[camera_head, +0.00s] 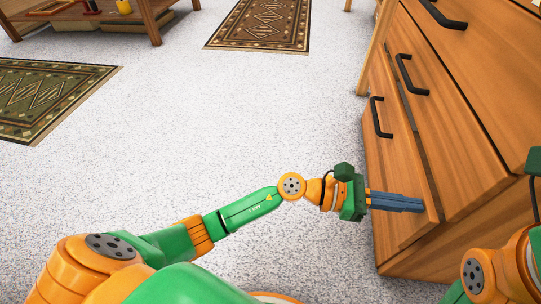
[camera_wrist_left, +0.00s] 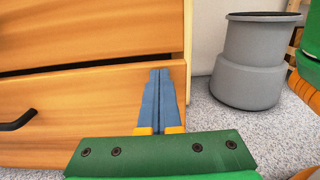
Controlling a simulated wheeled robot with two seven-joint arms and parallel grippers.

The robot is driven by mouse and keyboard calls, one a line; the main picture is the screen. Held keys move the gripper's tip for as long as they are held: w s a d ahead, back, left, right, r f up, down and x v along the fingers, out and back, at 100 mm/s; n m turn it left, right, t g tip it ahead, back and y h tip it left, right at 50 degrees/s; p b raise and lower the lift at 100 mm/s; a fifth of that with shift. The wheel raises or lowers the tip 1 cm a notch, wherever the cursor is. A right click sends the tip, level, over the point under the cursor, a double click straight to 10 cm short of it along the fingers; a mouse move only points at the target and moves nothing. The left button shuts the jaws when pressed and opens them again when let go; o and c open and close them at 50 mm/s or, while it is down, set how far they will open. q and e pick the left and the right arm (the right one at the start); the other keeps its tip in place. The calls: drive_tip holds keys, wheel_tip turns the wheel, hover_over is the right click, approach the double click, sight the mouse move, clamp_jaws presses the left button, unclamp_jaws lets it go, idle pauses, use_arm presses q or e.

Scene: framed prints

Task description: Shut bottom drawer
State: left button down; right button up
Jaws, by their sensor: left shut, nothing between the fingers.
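The bottom drawer (camera_head: 390,165) is the lowest front of a wooden chest at the right of the head view, with a black handle (camera_head: 380,118). It stands out slightly from the chest, and a dark gap shows above its front. In the left wrist view the drawer front (camera_wrist_left: 85,105) fills the left side, with its handle (camera_wrist_left: 17,121) at the edge. My left gripper (camera_head: 421,205) is shut and empty, its blue fingers pointing at the drawer front near its close end. Whether the tips touch it I cannot tell. My right gripper's fingers are out of view.
The drawer above (camera_head: 430,120) has its own black handle. A grey bin (camera_wrist_left: 250,65) stands beside the chest in the left wrist view. Patterned rugs (camera_head: 262,25) and a low wooden table (camera_head: 90,14) lie farther off. The speckled floor left of the chest is clear.

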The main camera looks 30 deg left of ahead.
use_arm(q)
drive_tip(key=x, duration=0.2)
drive_tip(key=shift+w+d+r, duration=0.1)
drive_tip(key=shift+d+r, duration=0.05)
drive_tip(key=shift+d, duration=0.1)
drive_tip(key=shift+r, duration=0.1)
